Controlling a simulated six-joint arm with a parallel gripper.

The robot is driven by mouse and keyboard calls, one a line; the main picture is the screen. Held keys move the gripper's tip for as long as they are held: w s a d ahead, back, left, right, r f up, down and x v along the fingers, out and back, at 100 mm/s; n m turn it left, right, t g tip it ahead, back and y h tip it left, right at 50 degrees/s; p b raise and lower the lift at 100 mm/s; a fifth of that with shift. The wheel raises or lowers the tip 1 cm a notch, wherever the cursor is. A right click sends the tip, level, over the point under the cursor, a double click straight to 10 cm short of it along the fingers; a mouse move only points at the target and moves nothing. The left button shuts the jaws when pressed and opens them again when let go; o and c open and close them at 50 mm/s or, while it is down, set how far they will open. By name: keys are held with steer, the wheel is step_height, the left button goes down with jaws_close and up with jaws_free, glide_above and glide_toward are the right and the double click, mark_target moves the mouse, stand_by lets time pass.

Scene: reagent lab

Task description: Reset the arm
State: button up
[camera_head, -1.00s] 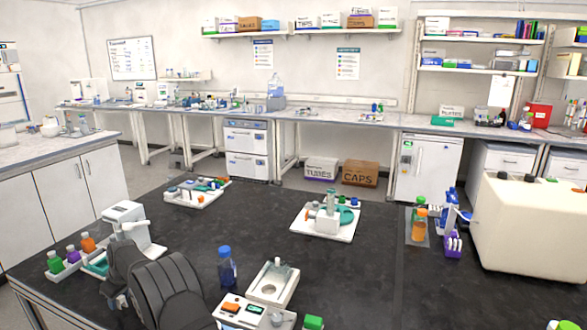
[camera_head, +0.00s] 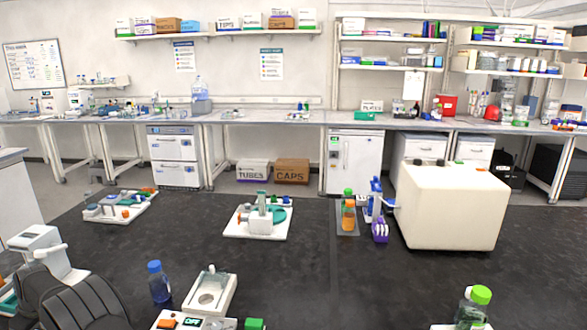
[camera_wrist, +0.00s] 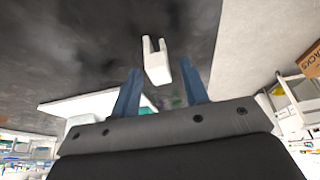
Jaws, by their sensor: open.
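In the wrist view, my gripper (camera_wrist: 160,68) has two blue-grey fingers spread apart, with nothing held between them. A small white forked block (camera_wrist: 156,62) shows beyond the fingers, apart from them as far as I can tell. The dark bench top (camera_wrist: 75,60) lies behind it. In the head view, a black rounded shape at the lower left partly hides a white device (camera_head: 45,250). My fingers cannot be made out in the head view.
The black bench (camera_head: 300,285) holds a blue-capped bottle (camera_head: 159,285), a white tray (camera_head: 210,292), a teal-and-white station (camera_head: 261,222), an orange bottle (camera_head: 348,217), a large cream box (camera_head: 453,208) and a green-capped bottle (camera_head: 473,308). Its middle right is mostly clear.

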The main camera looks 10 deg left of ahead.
step_height(320, 180, down, 2)
steer(key=v, duration=1.3)
steer(key=x, duration=1.3)
steer(key=shift+f, duration=0.2)
steer(key=r, duration=0.5)
steer(key=shift+w+d, duration=0.2)
steer(key=shift+w, duration=0.05)
steer(key=w+d+r, duration=0.6)
steer(key=d+r, duration=0.1)
steer(key=d, duration=0.3)
step_height(320, 180, up, 10)
steer(key=w+d+m+t, duration=0.2)
steer(key=w+d+m, duration=0.3)
steer(key=w+d, duration=1.2)
steer(key=shift+w+d+r+h, duration=0.15)
steer(key=shift+w+r+h, duration=0.2)
steer(key=shift+w, duration=0.45)
